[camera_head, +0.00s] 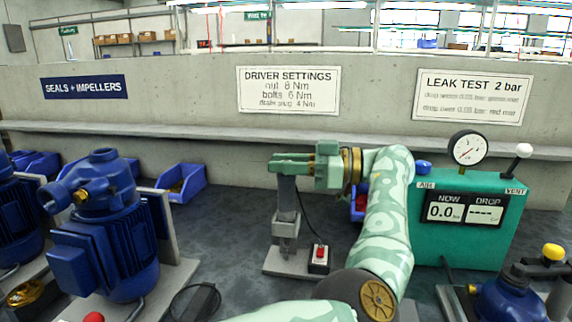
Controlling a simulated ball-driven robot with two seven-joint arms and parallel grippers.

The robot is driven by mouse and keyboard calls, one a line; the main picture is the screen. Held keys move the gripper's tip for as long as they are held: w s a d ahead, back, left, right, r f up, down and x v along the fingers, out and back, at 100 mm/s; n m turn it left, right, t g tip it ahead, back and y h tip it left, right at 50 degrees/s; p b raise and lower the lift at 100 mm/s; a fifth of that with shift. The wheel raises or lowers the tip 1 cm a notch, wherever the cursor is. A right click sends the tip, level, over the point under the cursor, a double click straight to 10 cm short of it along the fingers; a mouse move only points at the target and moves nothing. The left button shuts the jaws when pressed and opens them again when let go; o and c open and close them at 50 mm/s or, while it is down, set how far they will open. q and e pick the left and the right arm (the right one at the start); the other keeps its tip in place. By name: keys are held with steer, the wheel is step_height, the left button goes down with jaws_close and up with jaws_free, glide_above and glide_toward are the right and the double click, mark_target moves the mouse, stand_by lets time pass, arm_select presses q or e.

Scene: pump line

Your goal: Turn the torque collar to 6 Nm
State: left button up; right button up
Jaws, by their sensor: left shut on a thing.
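My left gripper (284,163) is level, points left in the head view and is shut around the top of a grey upright driver (287,200). The torque collar and its scale cannot be made out; the fingers cover the driver's top. The driver stands over a grey stand (285,246) on a flat base plate. The wall sign "DRIVER SETTINGS" (288,91) reads nut 8 Nm, bolts 6 Nm, drain plug 4 Nm. My right gripper is not in view.
A small box with a red switch (319,258) sits beside the stand, with a cable. A green leak tester (459,243) with a dial gauge stands right. Blue pumps (108,235) stand left, and one (508,301) lower right. A blue bin (182,180) stands behind.

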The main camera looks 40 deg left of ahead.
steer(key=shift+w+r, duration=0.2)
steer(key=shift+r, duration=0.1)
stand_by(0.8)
arm_select(q)
steer(key=o, duration=1)
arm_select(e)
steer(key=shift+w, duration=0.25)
